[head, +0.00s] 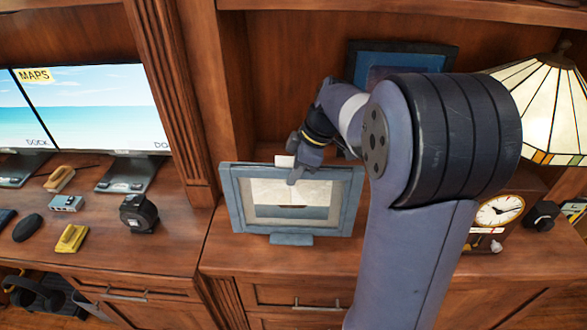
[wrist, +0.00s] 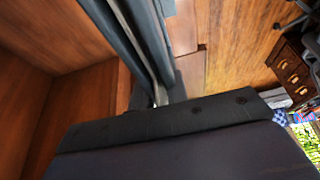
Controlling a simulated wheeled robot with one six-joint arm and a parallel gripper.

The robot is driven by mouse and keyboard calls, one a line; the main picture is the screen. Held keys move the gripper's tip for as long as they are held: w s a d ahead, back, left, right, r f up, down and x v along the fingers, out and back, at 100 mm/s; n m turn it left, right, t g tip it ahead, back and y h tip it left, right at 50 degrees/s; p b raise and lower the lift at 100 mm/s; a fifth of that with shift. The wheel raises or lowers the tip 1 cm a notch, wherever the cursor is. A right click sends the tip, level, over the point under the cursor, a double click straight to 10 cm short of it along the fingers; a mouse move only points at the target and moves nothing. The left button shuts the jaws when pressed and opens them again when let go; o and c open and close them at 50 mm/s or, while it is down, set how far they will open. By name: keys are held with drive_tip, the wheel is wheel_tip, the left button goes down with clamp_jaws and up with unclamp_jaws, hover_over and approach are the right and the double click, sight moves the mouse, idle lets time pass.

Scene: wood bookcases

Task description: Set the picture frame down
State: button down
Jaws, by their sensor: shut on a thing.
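The picture frame (head: 232,206) is blue-grey with a pale picture inside and a small foot at its base. In the head view it is upright at the front of the wooden cabinet top (head: 225,250). My gripper (head: 293,168) is shut on its top edge, near the middle. I cannot tell whether the foot touches the wood. In the wrist view the frame (wrist: 135,45) shows as a blue-grey edge running up from my gripper (wrist: 155,100). My arm covers part of the area to the right of the frame.
A second blue frame (head: 400,56) stands behind in the bookcase niche. A stained-glass lamp (head: 540,105) and a clock (head: 498,211) stand at the right. A wooden pillar (head: 172,100) separates the monitors (head: 95,110) and a black tape dispenser (head: 139,213) at the left.

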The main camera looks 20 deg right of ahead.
drive_tip(key=shift+f, duration=2.35)
drive_tip(key=c, duration=1.4)
unclamp_jaws()
drive_tip(key=shift+f, duration=0.15)
drive_tip(key=v, duration=1.2)
